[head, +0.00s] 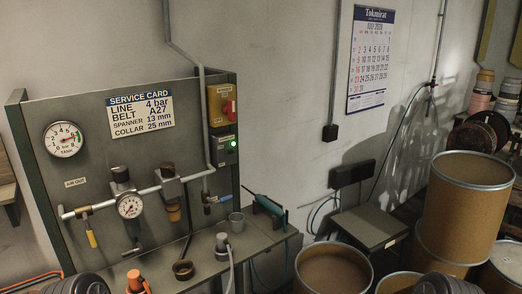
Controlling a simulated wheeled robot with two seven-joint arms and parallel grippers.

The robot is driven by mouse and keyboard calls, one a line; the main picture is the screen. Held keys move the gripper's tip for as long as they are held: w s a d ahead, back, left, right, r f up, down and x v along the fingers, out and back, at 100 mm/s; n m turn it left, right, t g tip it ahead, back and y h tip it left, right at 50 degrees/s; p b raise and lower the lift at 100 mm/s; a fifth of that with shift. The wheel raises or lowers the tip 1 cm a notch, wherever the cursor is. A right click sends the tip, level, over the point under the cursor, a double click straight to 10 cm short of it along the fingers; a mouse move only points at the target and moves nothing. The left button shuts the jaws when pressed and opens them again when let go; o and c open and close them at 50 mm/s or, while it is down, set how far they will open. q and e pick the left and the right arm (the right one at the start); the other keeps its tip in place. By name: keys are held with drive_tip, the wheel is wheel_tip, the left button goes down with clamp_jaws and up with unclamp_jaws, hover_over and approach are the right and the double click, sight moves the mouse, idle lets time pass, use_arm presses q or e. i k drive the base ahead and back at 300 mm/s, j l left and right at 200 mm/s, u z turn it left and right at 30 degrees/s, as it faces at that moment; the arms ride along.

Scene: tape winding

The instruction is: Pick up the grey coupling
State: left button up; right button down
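A small grey fitting that looks like the grey coupling (222,246) stands upright on the bench top (254,237). A pale hose runs down from it toward the bench's front edge. Nothing holds it. A grey cup (236,223) stands just behind it, and a dark brown cup-like part (183,270) is to its left. An orange-topped part (136,282) is at the lower left, cut by the picture edge. Neither of my grippers shows; only dark rounded parts, apparently of my arms, show at the bottom left and bottom right.
A panel (97,158) behind the bench carries a gauge (63,139), a pipe with a regulator gauge (130,205), and a blue-handled valve (218,199). A teal tool (269,208) is at the bench's right end. Brown drums (463,205) stand at right.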

sight(223, 240)
drive_tip(key=i+l+u, duration=0.15)
drive_tip(key=l, duration=0.4)
drive_tip(key=i+l+u, duration=0.15)
drive_tip(key=l, duration=0.45)
drive_tip(key=i+l+u, duration=0.15)
drive_tip(key=l, duration=0.45)
drive_tip(key=l+u, duration=0.15)
drive_tip(key=l, duration=0.45)
drive_tip(key=i, duration=0.05)
